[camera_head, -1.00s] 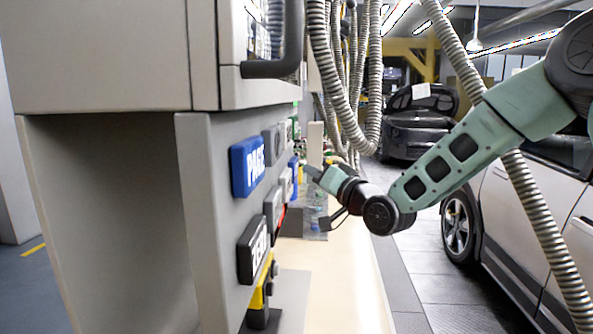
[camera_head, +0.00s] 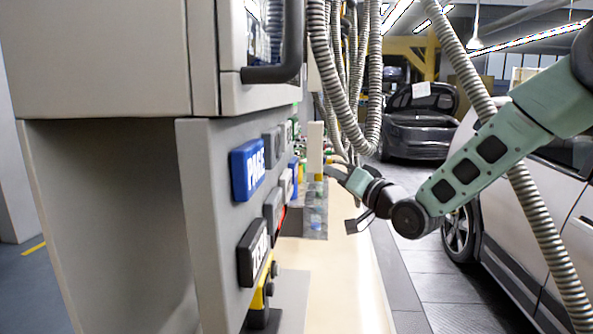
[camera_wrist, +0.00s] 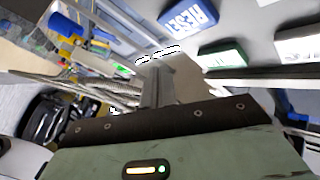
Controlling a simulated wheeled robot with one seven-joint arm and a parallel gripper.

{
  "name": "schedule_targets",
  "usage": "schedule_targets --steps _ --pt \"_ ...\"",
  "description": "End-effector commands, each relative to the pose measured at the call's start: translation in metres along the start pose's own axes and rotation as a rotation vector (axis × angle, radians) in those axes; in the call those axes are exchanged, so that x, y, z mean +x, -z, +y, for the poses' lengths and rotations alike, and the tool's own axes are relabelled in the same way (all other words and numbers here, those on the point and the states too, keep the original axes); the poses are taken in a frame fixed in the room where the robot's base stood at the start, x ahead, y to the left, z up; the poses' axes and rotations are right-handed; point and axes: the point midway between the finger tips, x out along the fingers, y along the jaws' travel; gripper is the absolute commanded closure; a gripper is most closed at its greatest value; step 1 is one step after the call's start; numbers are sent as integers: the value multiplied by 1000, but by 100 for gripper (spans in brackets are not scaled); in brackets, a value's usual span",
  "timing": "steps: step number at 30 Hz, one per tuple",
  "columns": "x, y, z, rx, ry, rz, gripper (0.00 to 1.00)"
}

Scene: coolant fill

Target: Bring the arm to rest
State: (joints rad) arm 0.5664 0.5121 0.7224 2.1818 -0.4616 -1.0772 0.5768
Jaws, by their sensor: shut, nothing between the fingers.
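My gripper (camera_head: 338,174) is at the end of the green arm in the head view, to the right of the machine's button panel and apart from it. In the wrist view my gripper (camera_wrist: 158,85) points toward a grey surface, with its fingers together and nothing held. The arm reaches in from the right edge, in front of the parked car.
The panel carries a blue PAGE button (camera_head: 247,169), a black ZERO button (camera_head: 252,251) and several others. Ribbed hoses (camera_head: 343,90) hang behind the gripper. A silver car (camera_head: 545,205) stands at right; a dark car (camera_head: 418,125) with its hood up stands farther back. Floor between is clear.

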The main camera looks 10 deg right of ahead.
Motion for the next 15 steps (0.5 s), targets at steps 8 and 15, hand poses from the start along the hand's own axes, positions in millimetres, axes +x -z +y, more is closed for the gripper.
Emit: schedule_targets --steps 8,15 --pt "0 0 0 0 0 0 100" --pt "1 -6 -2 -6 -5 -17 100"
